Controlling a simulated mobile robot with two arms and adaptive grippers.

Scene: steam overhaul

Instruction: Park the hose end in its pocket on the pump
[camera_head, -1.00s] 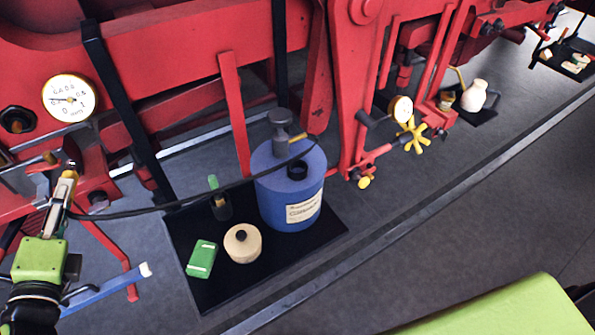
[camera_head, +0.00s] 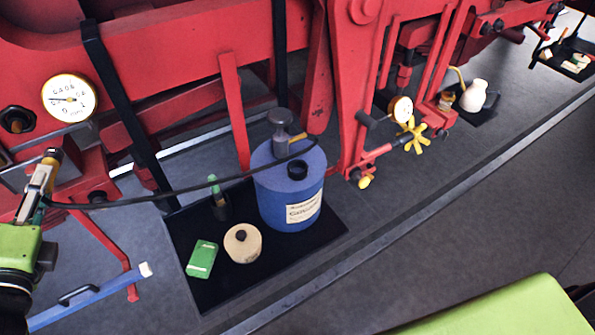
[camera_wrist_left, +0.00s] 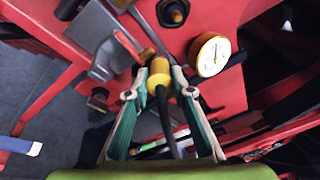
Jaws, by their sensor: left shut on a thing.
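The pump (camera_head: 290,205) is a blue can with a grey handle, standing upright on a black mat. A short black collar (camera_head: 297,168), perhaps the pocket, rises from its top and looks empty. A black hose (camera_head: 150,200) runs from the pump's top leftwards to my left gripper (camera_head: 42,178). My left gripper is shut on the hose end, a brass-coloured nozzle (camera_head: 53,156), well left of the pump. In the left wrist view the hose end (camera_wrist_left: 159,72) sits between the fingers, the hose trailing back towards the palm. My right gripper is not in view.
The black mat (camera_head: 215,292) also holds a green box (camera_head: 202,260), a cream round tin (camera_head: 242,244) and a dark holder (camera_head: 221,207). Red machinery with a dial gauge (camera_head: 69,98) stands close behind my left gripper. A blue bar (camera_head: 95,294) lies low at left.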

